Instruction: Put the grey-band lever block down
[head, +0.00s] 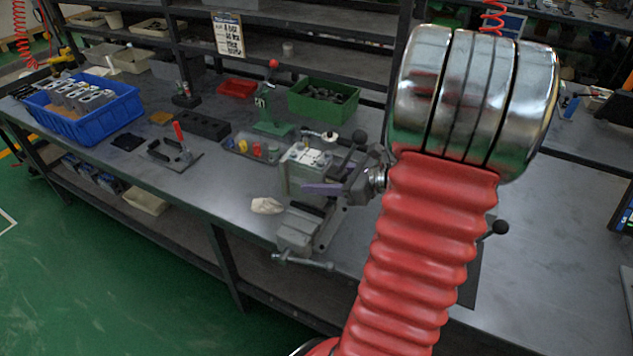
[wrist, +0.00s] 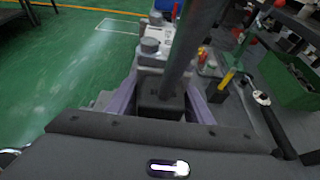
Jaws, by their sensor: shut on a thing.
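A dark lever rod (wrist: 192,45) rises across the wrist view in front of the block. A grey band cannot be made out clearly. The block's underside is hidden.
A white rag (head: 266,206) lies left of the vise. A grey tray with coloured parts (head: 257,150), a green hand press (head: 268,110) and a green bin (head: 324,101) stand behind. A blue crate (head: 82,112) holds several blocks at far left. Bare bench lies left of the rag.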

